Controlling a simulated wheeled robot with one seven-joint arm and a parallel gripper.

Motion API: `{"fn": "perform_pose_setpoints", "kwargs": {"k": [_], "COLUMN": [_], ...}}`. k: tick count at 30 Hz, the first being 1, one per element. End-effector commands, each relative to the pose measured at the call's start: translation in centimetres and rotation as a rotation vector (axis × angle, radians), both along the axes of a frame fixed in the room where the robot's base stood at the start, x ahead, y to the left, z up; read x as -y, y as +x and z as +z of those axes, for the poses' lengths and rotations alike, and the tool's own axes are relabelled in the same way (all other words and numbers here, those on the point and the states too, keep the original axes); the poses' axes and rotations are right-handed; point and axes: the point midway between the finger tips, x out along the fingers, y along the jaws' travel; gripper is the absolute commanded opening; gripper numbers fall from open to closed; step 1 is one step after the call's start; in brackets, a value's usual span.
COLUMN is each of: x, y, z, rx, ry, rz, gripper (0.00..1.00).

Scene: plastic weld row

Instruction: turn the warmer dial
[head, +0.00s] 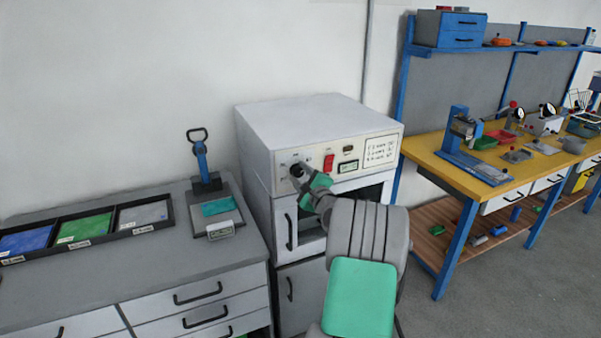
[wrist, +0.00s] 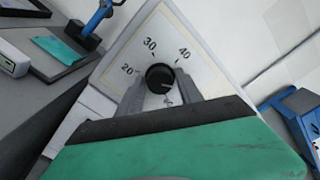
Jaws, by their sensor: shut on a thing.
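The warmer (head: 300,125) is a white cabinet with a control panel on its upper front. Its black round dial (wrist: 159,78) shows in the wrist view with the marks 20, 30 and 40 around it; a further mark below is partly covered.
A red switch (head: 328,163) and a small display (head: 347,166) sit right of the dial. A grey counter (head: 100,235) with sorting trays and a blue-handled press (head: 201,160) stands at left. A yellow workbench (head: 500,160) with tools stands at right.

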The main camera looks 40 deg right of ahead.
Motion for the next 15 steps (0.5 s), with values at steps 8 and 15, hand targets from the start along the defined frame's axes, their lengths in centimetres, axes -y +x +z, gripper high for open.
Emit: {"fn": "perform_pose_setpoints", "kwargs": {"k": [8, 15], "x": [0.07, 0.06], "y": [-0.06, -0.06], "z": [-0.13, -0.14], "rx": [0.004, 0.003], "ry": [0.017, 0.016], "rz": [-0.002, -0.002], "gripper": [0.02, 0.44]}}
